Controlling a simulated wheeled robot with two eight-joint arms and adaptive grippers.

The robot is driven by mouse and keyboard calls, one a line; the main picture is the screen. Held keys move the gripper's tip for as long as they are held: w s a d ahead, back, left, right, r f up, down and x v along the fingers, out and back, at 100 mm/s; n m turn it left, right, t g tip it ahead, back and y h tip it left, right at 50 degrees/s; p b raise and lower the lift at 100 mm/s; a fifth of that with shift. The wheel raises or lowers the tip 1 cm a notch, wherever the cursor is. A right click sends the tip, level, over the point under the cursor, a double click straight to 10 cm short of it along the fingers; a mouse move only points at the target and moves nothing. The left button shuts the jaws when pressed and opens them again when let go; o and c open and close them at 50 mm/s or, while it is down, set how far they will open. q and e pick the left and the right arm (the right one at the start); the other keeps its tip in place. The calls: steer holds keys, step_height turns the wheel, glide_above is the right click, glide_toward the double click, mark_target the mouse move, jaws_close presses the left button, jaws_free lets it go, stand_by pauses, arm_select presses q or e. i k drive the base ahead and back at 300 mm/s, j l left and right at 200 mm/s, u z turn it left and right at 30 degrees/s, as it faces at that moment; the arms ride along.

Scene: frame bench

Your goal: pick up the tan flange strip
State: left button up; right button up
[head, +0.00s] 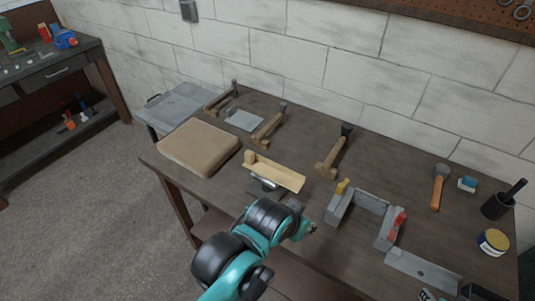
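The tan flange strip (276,177) is a long, pale, angled piece near the front edge of the bench, left of the middle in the head view. A small tan block shape (250,157) shows at its left end. My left arm rises from the bottom of the view. My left gripper (266,184), grey and dark, is at the near side of the strip, partly under it. The strip and wrist hide its fingertips, so I cannot tell whether it is closed on the strip. A small part of my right gripper (428,296) shows at the bottom edge.
A tan padded block (199,147) lies to the left. Several hammers, one of them a mallet (439,187), lie behind and to the right. A grey U-shaped frame (371,201) with yellow and red clamps stands right of the strip. A grey flange strip (422,270) lies front right.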

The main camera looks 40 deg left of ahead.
mark_target(289, 178)
steer(key=k+u, duration=0.1)
steer(key=u, duration=1.05)
